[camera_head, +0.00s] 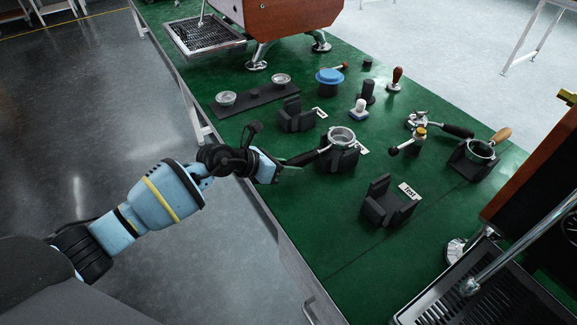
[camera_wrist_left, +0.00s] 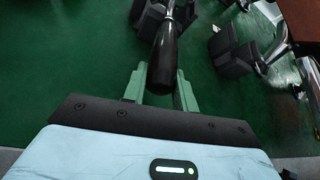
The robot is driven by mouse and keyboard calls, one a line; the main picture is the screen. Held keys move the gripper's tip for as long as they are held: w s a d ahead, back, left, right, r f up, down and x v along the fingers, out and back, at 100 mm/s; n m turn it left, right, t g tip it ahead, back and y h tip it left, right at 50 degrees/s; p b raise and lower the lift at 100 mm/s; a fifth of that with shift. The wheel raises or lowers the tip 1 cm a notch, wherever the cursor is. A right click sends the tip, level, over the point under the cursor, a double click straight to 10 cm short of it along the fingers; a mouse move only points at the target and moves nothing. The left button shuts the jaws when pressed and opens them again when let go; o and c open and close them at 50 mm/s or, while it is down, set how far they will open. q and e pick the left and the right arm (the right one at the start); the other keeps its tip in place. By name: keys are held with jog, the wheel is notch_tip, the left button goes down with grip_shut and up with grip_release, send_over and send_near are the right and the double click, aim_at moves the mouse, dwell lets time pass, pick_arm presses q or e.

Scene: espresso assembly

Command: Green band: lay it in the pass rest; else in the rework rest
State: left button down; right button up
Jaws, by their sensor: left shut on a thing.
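A portafilter with a metal basket (camera_head: 342,137) and a black handle sits over a black rest (camera_head: 338,161) in the middle of the green table. My left gripper (camera_head: 283,166) is shut on the handle, near its free end. In the left wrist view the black handle (camera_wrist_left: 163,62) lies between my left gripper's greenish fingers (camera_wrist_left: 162,88). I see no coloured band on the visible part of the handle. An empty black rest (camera_head: 297,116) with a white label stands behind, and another empty rest (camera_head: 388,208) beside a "TEST" card (camera_head: 409,191) stands in front. Other label writing is too small to read. My right gripper is out of view.
A wooden-handled portafilter (camera_head: 481,149) sits in a rest at right. Metal tools (camera_head: 420,120) lie left of it. A black tray (camera_head: 255,97) with metal baskets, a blue round piece (camera_head: 329,78) and a red-handled tamper (camera_head: 396,77) stand behind. Espresso machines flank the table.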

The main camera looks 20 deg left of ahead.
pick_arm(q)
jog(key=shift+f, duration=0.1)
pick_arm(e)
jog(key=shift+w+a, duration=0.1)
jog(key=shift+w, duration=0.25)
pick_arm(q)
jog(key=c, duration=1)
grip_release()
jog(key=shift+c, duration=0.2)
jog(key=shift+o, duration=0.2)
jog(key=shift+f, duration=0.2)
jog(key=shift+o, duration=1.5)
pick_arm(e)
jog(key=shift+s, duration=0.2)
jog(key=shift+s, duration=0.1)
pick_arm(q)
jog(key=shift+r, duration=0.1)
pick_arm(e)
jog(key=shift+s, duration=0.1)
